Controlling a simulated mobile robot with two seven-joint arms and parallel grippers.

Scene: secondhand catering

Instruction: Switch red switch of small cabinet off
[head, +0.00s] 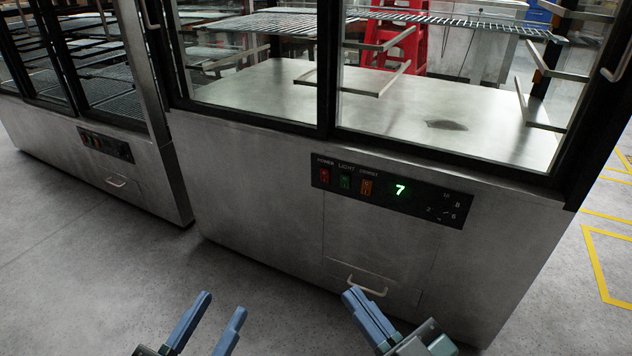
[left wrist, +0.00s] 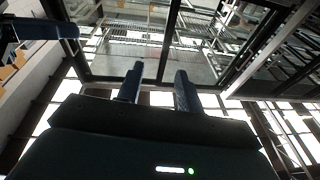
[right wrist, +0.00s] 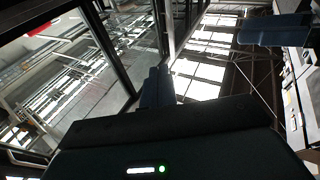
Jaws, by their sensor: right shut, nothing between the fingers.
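The small cabinet (head: 260,215) is a steel-based glass display cabinet in front of me in the head view. Its black control panel (head: 420,203) has a red switch (head: 325,176) at the left under "POWER", a green switch (head: 345,182), an orange switch (head: 367,188) and a lit green "7". My left gripper (head: 222,305) is open and empty, low in the head view and apart from the cabinet; its spread fingers also show in the left wrist view (left wrist: 158,85). My right gripper (head: 355,294) is shut and empty, below the panel near the drawer handle; its fingers are together in the right wrist view (right wrist: 157,75).
A second, larger cabinet (head: 150,185) with its own switch panel (head: 105,145) stands at the left. A drawer handle (head: 367,286) sticks out below the near panel. A red ladder (head: 395,45) stands behind the glass. Bare concrete floor (head: 110,270) lies in front.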

